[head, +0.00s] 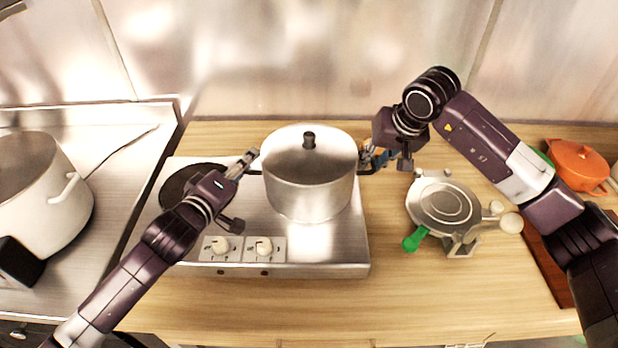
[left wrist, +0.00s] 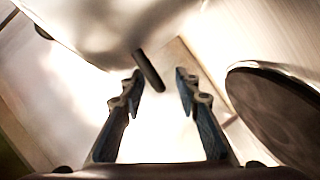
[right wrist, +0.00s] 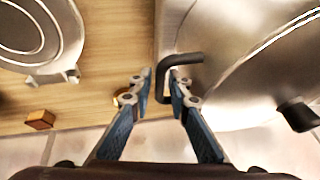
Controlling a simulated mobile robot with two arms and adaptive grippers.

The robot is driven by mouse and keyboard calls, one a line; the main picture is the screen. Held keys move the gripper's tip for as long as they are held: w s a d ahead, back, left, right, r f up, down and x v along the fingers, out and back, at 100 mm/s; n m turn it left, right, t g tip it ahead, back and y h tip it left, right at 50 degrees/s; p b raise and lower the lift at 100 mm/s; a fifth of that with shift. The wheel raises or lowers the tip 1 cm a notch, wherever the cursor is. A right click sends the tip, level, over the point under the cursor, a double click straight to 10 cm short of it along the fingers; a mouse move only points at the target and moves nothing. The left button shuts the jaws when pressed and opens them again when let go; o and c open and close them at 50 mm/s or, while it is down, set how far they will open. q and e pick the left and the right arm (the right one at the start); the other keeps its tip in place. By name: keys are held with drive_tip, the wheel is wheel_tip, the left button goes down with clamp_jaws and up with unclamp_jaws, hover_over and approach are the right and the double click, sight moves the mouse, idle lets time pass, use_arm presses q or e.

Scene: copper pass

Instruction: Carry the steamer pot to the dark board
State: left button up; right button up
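The steamer pot (head: 308,185), silver with a lid and black knob, stands on the right part of the steel hob. My left gripper (head: 252,160) is at its left handle; in the left wrist view the dark handle (left wrist: 149,70) lies between the open fingertips (left wrist: 160,75). My right gripper (head: 368,160) is at the other side; in the right wrist view the bent black handle (right wrist: 160,85) has its outer bar between the open fingers (right wrist: 161,74). The dark board (head: 545,258), reddish brown, lies at the far right, partly hidden by my right arm.
A silver waffle-iron-like appliance (head: 443,205) with a green handle stands between hob (head: 300,255) and board. An orange pot (head: 577,165) is at the back right. A large white pot (head: 45,200) stands left. The wooden counter's front strip (head: 420,300) is clear.

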use_arm(q)
drive_tip(key=shift+c, duration=0.2)
use_arm(e)
drive_tip(key=shift+c, duration=0.2)
use_arm(q)
drive_tip(key=c, duration=0.5)
use_arm(e)
clamp_jaws()
use_arm(q)
clamp_jaws()
drive_tip(key=shift+r, duration=0.25)
use_arm(e)
drive_tip(key=shift+w+r, duration=0.1)
drive_tip(key=shift+r, duration=0.05)
